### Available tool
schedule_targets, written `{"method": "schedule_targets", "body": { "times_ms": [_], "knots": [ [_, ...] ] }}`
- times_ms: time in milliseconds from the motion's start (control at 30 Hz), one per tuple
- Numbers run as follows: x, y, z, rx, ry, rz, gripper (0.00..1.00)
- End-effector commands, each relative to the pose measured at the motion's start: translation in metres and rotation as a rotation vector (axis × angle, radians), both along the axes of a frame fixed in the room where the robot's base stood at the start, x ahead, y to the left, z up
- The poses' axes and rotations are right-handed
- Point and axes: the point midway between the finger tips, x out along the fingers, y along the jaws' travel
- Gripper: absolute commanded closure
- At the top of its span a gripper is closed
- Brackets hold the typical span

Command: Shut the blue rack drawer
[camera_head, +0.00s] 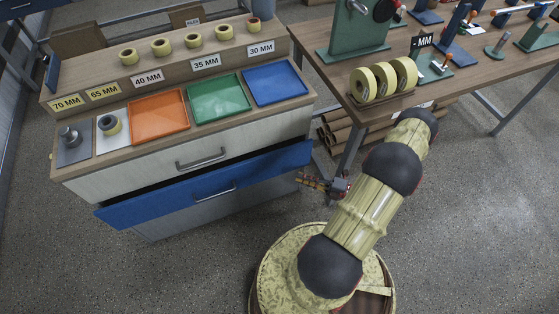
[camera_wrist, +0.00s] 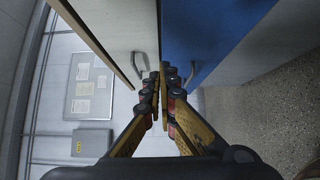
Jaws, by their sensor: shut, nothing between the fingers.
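The blue rack drawer (camera_head: 205,190) stands pulled out from the cabinet, below a white drawer. Its front stands clear of the cabinet face, with a dark gap above it, and carries a grey bar handle (camera_head: 215,193). In the wrist view the blue front (camera_wrist: 205,35) and its handle (camera_wrist: 190,74) are at upper right. My gripper (camera_head: 302,180) is just right of the blue drawer's right end, pointing left toward it. Its fingers (camera_wrist: 163,72) are shut and empty. I cannot tell whether the tips touch the drawer.
The white drawer (camera_head: 120,183) above is shut. The cabinet top holds orange (camera_head: 158,117), green (camera_head: 218,97) and blue (camera_head: 275,83) trays and several tape rolls. A wooden table (camera_head: 465,70) with tape rolls stands right of the cabinet. The floor (camera_head: 190,270) before the drawer is clear.

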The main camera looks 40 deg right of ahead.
Motion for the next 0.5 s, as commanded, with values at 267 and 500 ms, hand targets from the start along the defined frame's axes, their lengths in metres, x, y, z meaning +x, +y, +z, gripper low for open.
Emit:
{"method": "schedule_targets", "body": {
  "times_ms": [267,500],
  "knots": [
    [0.009,-0.008,-0.002,0.017,0.010,-0.055,1.00],
    [0.047,0.010,-0.003,0.016,0.010,-0.050,1.00]
  ]
}}
